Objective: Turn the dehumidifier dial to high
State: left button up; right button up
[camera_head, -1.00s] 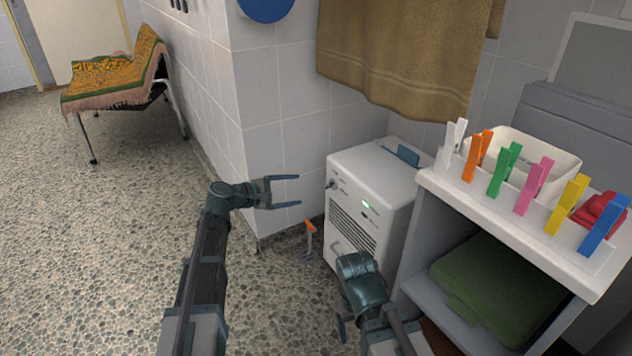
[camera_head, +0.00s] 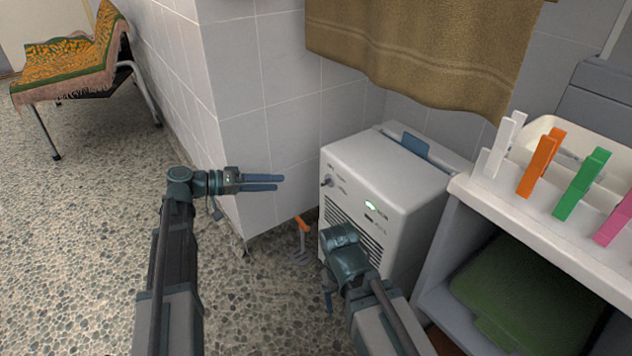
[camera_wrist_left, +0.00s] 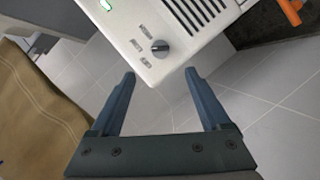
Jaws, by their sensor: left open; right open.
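The white dehumidifier (camera_head: 398,178) stands on the floor by the tiled wall, with a lit green display on its front. Its dial (camera_head: 327,181) is at the upper left of the front; in the left wrist view the dial (camera_wrist_left: 160,48) is a dark round knob with a light pointer mark and small labels beside it. My left gripper (camera_head: 281,183) is open and empty, left of the dial and apart from it. In the left wrist view its fingertips (camera_wrist_left: 160,74) lie on either side of the dial's line. My right gripper (camera_head: 328,300) is low before the dehumidifier's front, its fingers mostly hidden.
A shelf unit (camera_head: 540,235) with colored clothespins and a tray stands right of the dehumidifier. A brown towel (camera_head: 420,55) hangs above it. An orange-handled tool (camera_head: 303,226) stands on the floor near the wall. The floor at left is open, with a draped bench (camera_head: 75,70) behind.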

aim_at(322, 183)
pick_arm(q)
jog(key=b+x, duration=0.2)
jog(key=x, duration=1.1)
jog(key=shift+d+f+b, duration=0.1)
jog(key=shift+b, duration=0.25)
grip_shut()
